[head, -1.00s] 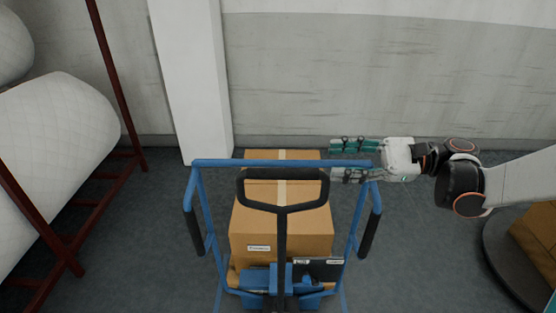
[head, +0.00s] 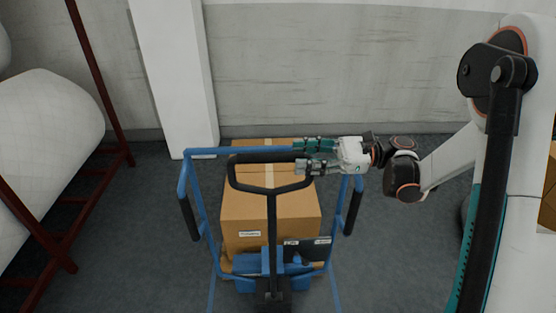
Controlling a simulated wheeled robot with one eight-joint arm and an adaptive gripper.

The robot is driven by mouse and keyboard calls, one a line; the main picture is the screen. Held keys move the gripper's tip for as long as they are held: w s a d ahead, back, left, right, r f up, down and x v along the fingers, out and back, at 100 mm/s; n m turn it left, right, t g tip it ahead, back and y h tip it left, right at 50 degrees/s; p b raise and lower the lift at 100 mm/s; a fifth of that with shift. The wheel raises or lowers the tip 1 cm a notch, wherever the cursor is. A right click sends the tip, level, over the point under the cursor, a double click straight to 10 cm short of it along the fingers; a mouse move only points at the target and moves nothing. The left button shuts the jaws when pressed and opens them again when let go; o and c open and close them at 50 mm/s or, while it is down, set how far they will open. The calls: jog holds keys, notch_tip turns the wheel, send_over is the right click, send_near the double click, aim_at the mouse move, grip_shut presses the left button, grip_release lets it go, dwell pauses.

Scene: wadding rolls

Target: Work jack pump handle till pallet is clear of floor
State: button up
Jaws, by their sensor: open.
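The jack's black pump handle (head: 271,191), a loop on an upright shaft, stands in front of a cardboard box. The blue jack frame (head: 184,183) rises on both sides of it. The box (head: 270,217) sits low on the jack; the pallet under it is hidden, and I cannot tell its height above the floor. My gripper (head: 305,156) is open, pointing left, with its fingers at the right end of the handle loop's top bar. One finger is above and one below that bar; I cannot tell whether they touch it.
White wadding rolls (head: 48,130) lie on a dark red rack (head: 102,90) at the left. A white pillar (head: 175,75) and grey wall (head: 330,70) stand behind. Grey floor (head: 400,240) is clear right of the jack. A brown box edge (head: 547,200) shows at far right.

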aim_at(279, 157)
jog(key=a+b, duration=0.1)
jog(key=a, duration=0.5)
jog(key=shift+w+a, duration=0.1)
jog(key=shift+a, duration=0.2)
grip_shut()
